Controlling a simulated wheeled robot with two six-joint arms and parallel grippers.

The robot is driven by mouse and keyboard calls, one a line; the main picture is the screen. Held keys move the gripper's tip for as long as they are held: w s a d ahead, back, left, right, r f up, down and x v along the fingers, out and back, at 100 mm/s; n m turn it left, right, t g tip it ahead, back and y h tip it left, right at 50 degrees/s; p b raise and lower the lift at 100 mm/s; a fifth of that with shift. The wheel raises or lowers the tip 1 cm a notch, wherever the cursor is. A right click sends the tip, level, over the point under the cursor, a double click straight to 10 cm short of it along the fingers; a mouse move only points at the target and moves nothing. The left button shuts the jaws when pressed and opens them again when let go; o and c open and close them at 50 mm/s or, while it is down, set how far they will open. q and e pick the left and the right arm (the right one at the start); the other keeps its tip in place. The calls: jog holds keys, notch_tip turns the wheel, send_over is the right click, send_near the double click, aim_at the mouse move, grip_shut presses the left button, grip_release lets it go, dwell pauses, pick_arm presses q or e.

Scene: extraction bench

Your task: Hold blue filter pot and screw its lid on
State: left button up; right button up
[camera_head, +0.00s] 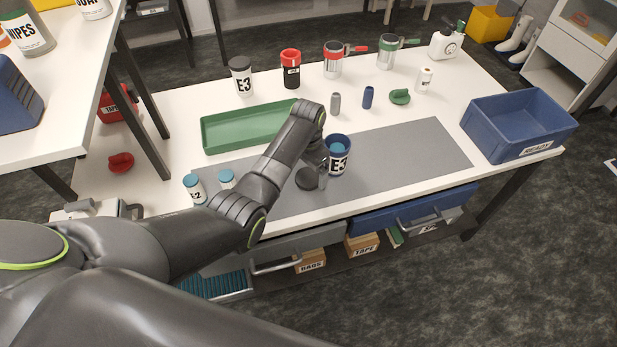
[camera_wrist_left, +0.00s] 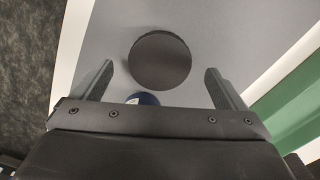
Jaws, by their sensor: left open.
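The blue filter pot (camera_head: 338,158), labelled E3, stands upright and open on the grey mat, with something light blue inside. A dark round lid (camera_head: 306,180) is low over or on the mat, just left of the pot; I cannot tell which. My left gripper (camera_head: 322,177) points down beside the pot and lid, open. In the left wrist view the dark disc (camera_wrist_left: 160,61) shows between the open fingers (camera_wrist_left: 158,78), with room on both sides. A blue edge (camera_wrist_left: 144,99), likely the pot, is mostly hidden by the gripper body. My right gripper is not in view.
The grey mat (camera_head: 420,150) is clear to the right. A green tray (camera_head: 215,133) lies behind my arm. Two blue-capped small jars (camera_head: 194,188) stand at the left front. Several cups and small parts line the back. A blue READY crate (camera_head: 490,134) stands at right.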

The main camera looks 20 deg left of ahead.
aim_at(308, 177)
pick_arm(q)
jog(key=shift+f, duration=1.35)
jog(key=c, duration=1)
jog(key=shift+c, duration=0.2)
notch_tip(308, 177, up, 18)
jog(key=p, duration=0.3)
